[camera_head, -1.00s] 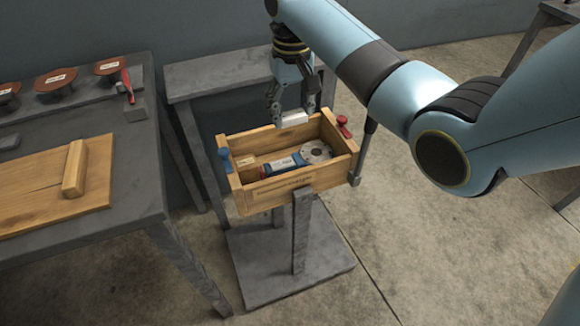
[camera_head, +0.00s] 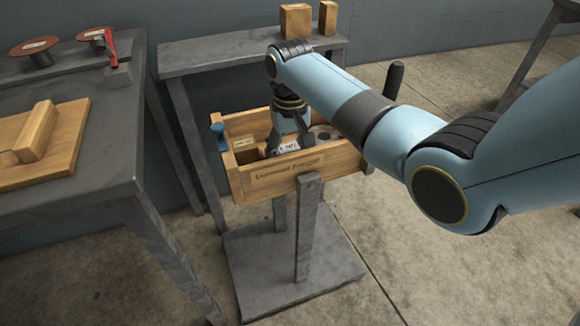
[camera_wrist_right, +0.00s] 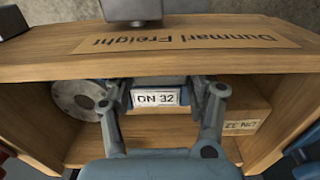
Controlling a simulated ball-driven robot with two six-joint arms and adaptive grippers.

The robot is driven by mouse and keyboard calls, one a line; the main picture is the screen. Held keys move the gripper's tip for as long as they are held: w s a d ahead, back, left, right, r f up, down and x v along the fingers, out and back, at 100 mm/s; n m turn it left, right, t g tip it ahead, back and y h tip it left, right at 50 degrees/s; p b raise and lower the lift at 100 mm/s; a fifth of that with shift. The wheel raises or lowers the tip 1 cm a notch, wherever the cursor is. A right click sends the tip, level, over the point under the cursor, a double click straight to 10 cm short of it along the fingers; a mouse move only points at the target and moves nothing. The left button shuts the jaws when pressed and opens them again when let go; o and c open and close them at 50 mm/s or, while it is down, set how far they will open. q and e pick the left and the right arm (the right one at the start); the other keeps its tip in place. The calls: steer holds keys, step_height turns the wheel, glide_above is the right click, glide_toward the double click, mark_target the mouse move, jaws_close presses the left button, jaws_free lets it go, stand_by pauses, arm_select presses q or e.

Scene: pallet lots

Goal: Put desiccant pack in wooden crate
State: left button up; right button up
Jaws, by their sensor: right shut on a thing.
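The wooden crate (camera_head: 262,184) stands on a grey stand, open at the top, with "Dunmari Freight" lettering on its front. It also fills the right wrist view (camera_wrist_right: 40,70). My right gripper (camera_head: 285,148) reaches down inside the crate, its fingers partly hidden by the front wall. In the right wrist view the gripper (camera_wrist_right: 163,98) is shut on the desiccant pack (camera_wrist_right: 156,97); a white face reading "DN 32" shows between the fingertips. I cannot tell whether the pack touches what lies beneath. My left gripper is not in view.
A grey round flanged part (camera_wrist_right: 75,98) lies in the crate beside the gripper. A labelled wooden block (camera_wrist_right: 240,124) is at the other side. A table with a wooden board (camera_head: 62,150) stands left.

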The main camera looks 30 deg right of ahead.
steer(key=shift+f+b, duration=0.55)
steer(key=shift+f, duration=1.2)
steer(key=shift+f, duration=0.15)
steer(key=o, duration=1)
steer(key=shift+o, duration=0.2)
step_height(320, 180, up, 12)
steer(key=p, duration=0.3)
steer(key=shift+p, duration=0.4)
